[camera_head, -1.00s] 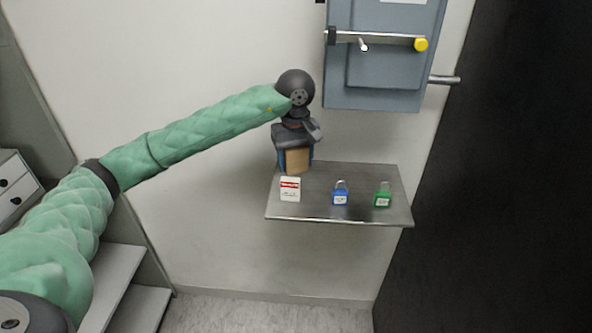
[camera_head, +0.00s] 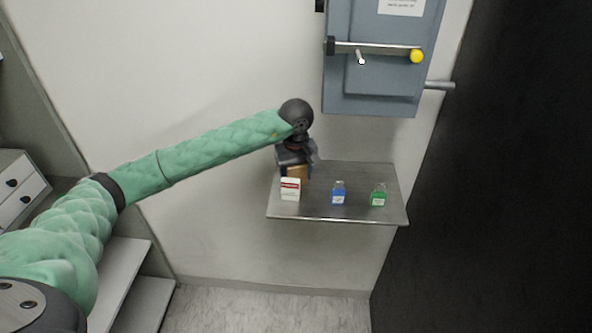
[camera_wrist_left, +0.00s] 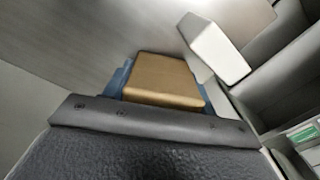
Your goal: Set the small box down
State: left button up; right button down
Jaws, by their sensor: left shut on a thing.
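The small box (camera_head: 298,171) is brown and sits between the fingers of my left gripper (camera_head: 295,173), over the back left part of the metal shelf (camera_head: 345,211). In the left wrist view the box (camera_wrist_left: 165,80) shows tan, with blue finger pads at its sides. My left gripper is shut on it. Whether the box's underside touches the shelf is hidden behind a white carton (camera_head: 290,189). My right gripper is not in view.
The white carton with a red band stands close in front of the held box. A blue padlock (camera_head: 338,194) and a green padlock (camera_head: 378,196) stand to the right. A grey wall cabinet (camera_head: 385,75) hangs above. The shelf's right back is clear.

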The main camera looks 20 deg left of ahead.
pick_arm(q)
jog(key=shift+f, duration=0.15)
jog(key=shift+f, duration=0.1)
dwell(0.3)
jog(key=o, duration=1.1)
